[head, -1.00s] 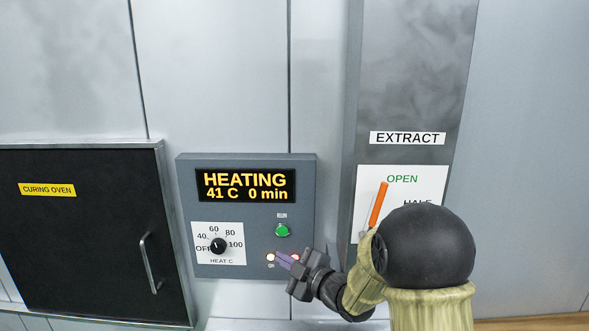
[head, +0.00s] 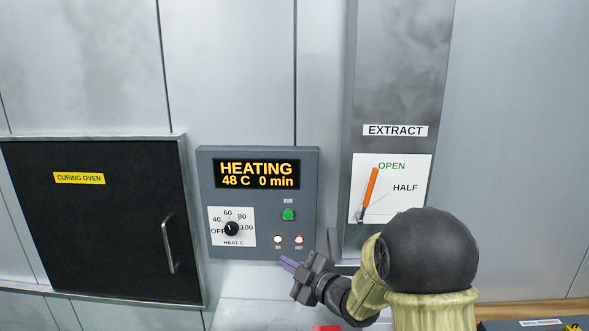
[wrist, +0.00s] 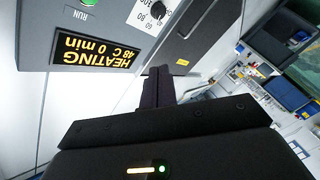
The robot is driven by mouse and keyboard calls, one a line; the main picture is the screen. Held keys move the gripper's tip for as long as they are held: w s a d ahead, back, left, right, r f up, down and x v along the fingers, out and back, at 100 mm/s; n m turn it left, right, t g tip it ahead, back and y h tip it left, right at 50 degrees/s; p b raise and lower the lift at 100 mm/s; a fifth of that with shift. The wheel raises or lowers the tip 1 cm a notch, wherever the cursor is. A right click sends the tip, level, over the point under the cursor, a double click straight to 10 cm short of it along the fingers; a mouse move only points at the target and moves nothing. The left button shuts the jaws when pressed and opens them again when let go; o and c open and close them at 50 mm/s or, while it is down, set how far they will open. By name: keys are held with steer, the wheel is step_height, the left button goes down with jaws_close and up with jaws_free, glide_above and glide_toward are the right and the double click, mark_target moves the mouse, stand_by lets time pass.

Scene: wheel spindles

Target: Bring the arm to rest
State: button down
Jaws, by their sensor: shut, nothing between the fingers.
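My gripper (head: 288,264) is shut and empty. It is just below the lower right part of the grey oven control panel (head: 262,250), apart from it as far as I can tell. In the wrist view its dark fingers (wrist: 157,88) are together, with the panel (wrist: 100,12) at the upper left. The panel display (head: 257,174) reads HEATING, 48 C, 0 min. The heat knob (head: 231,229) sits on a white dial, its pointer hard to read. The green RUN button (head: 288,215) and two lit lamps (head: 299,240) are to its right.
The black curing oven door (head: 100,230) with a metal handle (head: 169,243) is at left, shut. The extract duct (head: 402,70) stands at right, its orange lever (head: 369,189) pointing near OPEN. A red thing (head: 326,328) and a bench edge (head: 540,312) show at the bottom.

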steer(key=s+d+f+m+g+h+b, duration=0.1)
steer(key=s+d+f+m+h, duration=0.25)
steer(key=d+m+h, duration=0.2)
steer(key=s+d+f+m+g+h+b, duration=0.1)
steer(key=s+d+f+m+h, duration=0.3)
steer(key=d, duration=0.3)
steer(key=s+d+f+m+g+h, duration=0.1)
steer(key=s+d+f+m+g, duration=0.1)
steer(key=s, duration=0.7)
steer(key=s+d+f+m+g+h+b, duration=0.1)
steer(key=s+d+f+m+g, duration=0.1)
steer(key=s+f+m+g, duration=0.2)
steer(key=s+m+g, duration=0.1)
steer(key=s+m, duration=0.2)
steer(key=s, duration=0.2)
steer(key=shift+s+f+g, duration=0.15)
steer(key=shift+f+g, duration=0.15)
steer(key=shift+g, duration=0.1)
